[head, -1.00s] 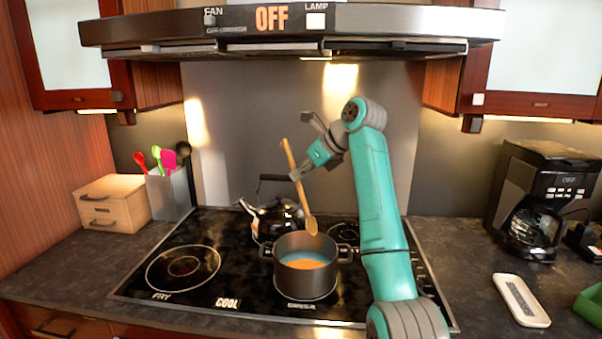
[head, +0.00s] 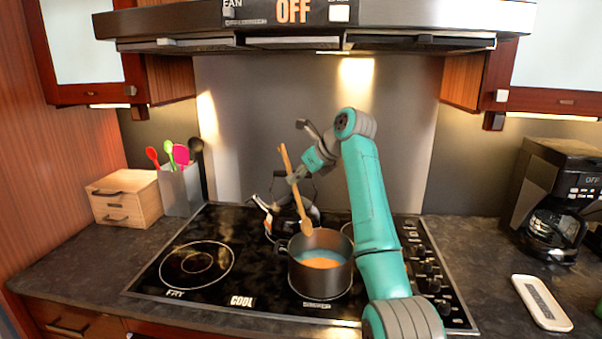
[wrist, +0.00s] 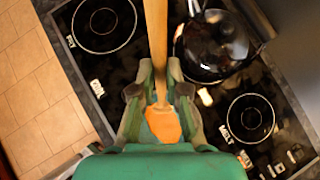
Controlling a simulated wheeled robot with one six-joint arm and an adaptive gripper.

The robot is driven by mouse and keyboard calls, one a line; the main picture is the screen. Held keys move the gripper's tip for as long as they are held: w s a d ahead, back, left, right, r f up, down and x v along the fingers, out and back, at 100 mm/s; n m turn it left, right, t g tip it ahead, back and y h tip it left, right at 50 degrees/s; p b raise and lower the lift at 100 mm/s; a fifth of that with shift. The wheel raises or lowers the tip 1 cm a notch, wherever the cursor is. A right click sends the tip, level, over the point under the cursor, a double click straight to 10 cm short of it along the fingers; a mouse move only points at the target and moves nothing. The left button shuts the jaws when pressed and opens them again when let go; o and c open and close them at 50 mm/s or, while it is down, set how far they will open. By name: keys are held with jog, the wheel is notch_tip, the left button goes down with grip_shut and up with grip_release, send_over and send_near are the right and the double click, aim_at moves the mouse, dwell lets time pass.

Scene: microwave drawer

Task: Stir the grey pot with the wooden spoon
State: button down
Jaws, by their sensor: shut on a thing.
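The grey pot (head: 320,278) stands on the front right part of the black cooktop, with orange contents and a bluish inner wall. My gripper (head: 294,178) is shut on the handle of the wooden spoon (head: 290,163), above and behind the pot. The spoon hangs slightly tilted, its bowl end down near the pot's back left rim. I cannot tell whether it is inside the rim. In the wrist view, the spoon handle (wrist: 156,40) runs between my gripper's fingers (wrist: 160,92). An orange patch shows beyond them, and the pot is mostly hidden.
A black kettle (head: 285,218) stands close behind the pot. A utensil holder (head: 180,192) and a wooden box (head: 124,198) are at left. A coffee maker (head: 556,205) and a white tray (head: 541,302) are at right. The range hood (head: 400,20) overhangs the cooktop. The front left burner is clear.

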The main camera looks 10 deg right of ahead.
aim_at(306, 217)
jog(key=shift+w+a+f, duration=0.1)
jog(key=shift+f, duration=0.25)
jog(key=shift+s+d+f, duration=0.45)
jog(key=shift+s+f, duration=0.05)
jog(key=shift+f, duration=1.2)
jog(key=shift+s+d+f, duration=0.45)
jog(key=shift+s+f, duration=0.05)
jog(key=shift+f, duration=1.15)
jog(key=shift+s+d+f, duration=0.45)
jog(key=shift+s+f, duration=0.05)
jog(key=shift+f, duration=1.2)
jog(key=shift+d, duration=0.1)
